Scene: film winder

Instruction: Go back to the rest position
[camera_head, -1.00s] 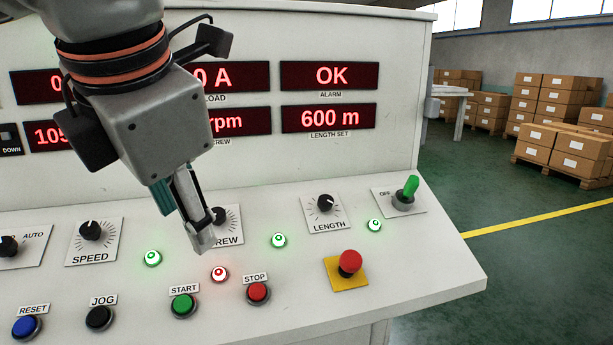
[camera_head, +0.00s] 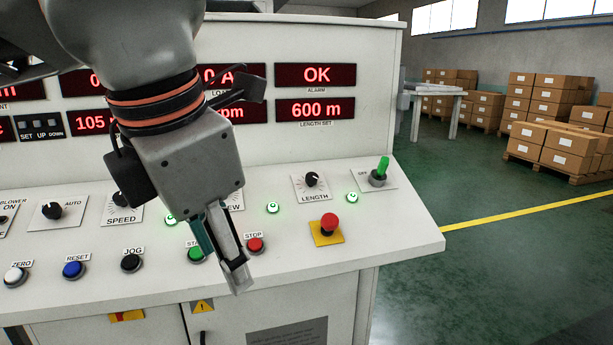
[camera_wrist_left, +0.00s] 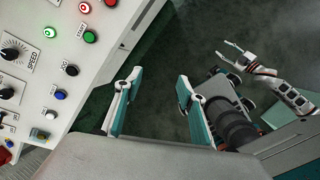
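My left gripper (camera_head: 238,278) hangs in front of the sloping white console (camera_head: 330,262), its fingers pointing down and slightly right. In the left wrist view its two fingers (camera_wrist_left: 160,80) stand apart with nothing between them. The STOP button (camera_head: 256,245) is just right of the fingers. My right gripper (camera_wrist_left: 232,52) shows only in the left wrist view, above the dark floor, with its small fingers spread and empty.
The red emergency button (camera_head: 330,223), LENGTH dial (camera_head: 312,180) and green-handled switch (camera_head: 381,168) are right of the gripper. The display reads OK (camera_head: 316,75) and 600 m. Open green floor (camera_head: 480,285) lies to the right, with stacked boxes (camera_head: 555,145) farther back.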

